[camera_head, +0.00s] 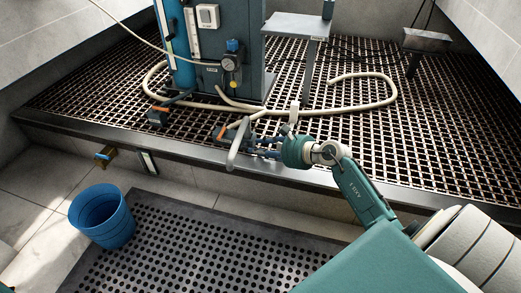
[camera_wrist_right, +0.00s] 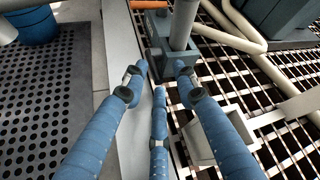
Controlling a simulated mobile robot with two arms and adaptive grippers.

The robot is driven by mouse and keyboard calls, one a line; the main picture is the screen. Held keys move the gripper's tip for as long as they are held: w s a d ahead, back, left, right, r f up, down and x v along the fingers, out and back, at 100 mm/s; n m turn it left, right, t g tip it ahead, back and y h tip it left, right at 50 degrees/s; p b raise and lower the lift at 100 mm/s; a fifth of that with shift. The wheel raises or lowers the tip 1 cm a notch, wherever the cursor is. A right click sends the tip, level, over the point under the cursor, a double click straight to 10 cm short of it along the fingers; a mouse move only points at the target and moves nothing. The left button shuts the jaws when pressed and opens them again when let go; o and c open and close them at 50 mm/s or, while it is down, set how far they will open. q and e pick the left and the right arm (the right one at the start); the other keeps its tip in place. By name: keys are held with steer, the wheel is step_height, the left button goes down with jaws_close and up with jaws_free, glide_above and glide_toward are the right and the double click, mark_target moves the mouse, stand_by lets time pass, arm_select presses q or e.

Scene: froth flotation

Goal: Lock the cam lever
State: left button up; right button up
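A grey bar-like lever (camera_head: 237,143) stands tilted at the front edge of the grating, beside a small block with an orange handle (camera_head: 221,132); I take it for the cam lever. My right gripper (camera_head: 260,147) is just right of the lever, its blue fingers pointing at it. In the wrist view the fingers (camera_wrist_right: 160,78) are spread and empty. The lever (camera_wrist_right: 184,22) is at the top there, close beyond the fingertips; I cannot tell whether they touch. The orange handle (camera_wrist_right: 147,4) is left of it. My left gripper is out of view.
A blue column (camera_head: 175,45) and a cabinet (camera_head: 230,40) stand behind on the grating (camera_head: 420,130). A cream hose (camera_head: 360,108) loops across it. A perforated mat (camera_head: 200,240) covers the floor.

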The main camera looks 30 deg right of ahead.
steer(key=shift+s+a+f, duration=0.1)
steer(key=shift+s+r, duration=0.2)
steer(key=shift+s, duration=0.2)
steer(key=shift+v, duration=3.6)
steer(key=shift+w+r, duration=0.15)
